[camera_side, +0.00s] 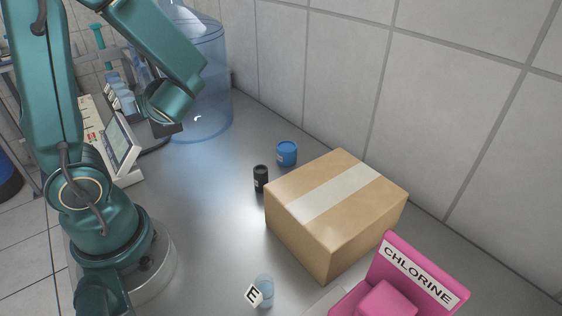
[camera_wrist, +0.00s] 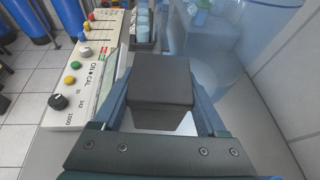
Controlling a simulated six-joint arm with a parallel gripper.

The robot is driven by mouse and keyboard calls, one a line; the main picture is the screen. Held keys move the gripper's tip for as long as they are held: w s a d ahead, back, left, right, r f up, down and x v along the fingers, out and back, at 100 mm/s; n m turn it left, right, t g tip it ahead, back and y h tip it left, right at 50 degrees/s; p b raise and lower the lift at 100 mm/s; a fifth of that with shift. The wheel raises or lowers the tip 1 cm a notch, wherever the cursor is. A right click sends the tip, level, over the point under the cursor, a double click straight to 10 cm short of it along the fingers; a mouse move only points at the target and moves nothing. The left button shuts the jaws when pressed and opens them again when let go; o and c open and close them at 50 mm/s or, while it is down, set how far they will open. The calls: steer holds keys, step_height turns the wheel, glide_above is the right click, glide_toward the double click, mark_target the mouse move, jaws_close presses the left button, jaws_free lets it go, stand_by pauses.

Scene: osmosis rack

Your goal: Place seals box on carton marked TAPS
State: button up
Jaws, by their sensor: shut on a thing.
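My gripper (camera_wrist: 163,100) is shut on a dark grey box (camera_wrist: 162,84), which sits between its two blue fingers in the wrist view. I take this to be the seals box, though no label on it shows. In the side view my gripper (camera_side: 166,126) is at the upper left, in front of a clear blue tank, and the held box is mostly hidden by the arm. A brown cardboard carton (camera_side: 322,228) with a pale tape strip stands on the bench at the right, well apart from my gripper. No TAPS marking shows on its visible faces.
A black jar (camera_side: 261,178) and a blue jar (camera_side: 287,153) stand just behind the carton. A pink CHLORINE holder (camera_side: 420,275) and a small cup (camera_side: 264,287) are in front. The clear tank (camera_side: 208,70) and control panel (camera_wrist: 88,75) flank my gripper.

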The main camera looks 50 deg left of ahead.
steer(key=w+d+r+m+t+h, duration=0.3)
steer(key=w+d+m+t+h, duration=0.3)
steer(key=w+d+m+t, duration=0.7)
steer(key=w+d+r+m+g+h, duration=0.1)
steer(key=w+d+r+h, duration=0.15)
steer(key=d, duration=0.45)
steer(key=w+d+r+h, duration=0.1)
steer(key=w+d+h, duration=0.1)
steer(key=w+d, duration=0.3)
steer(key=m+h, duration=0.3)
glide_above(349, 181)
steer(key=shift+f, duration=3.45)
steer(key=o, duration=1.4)
steer(key=shift+f, duration=0.15)
steer(key=shift+o, duration=0.2)
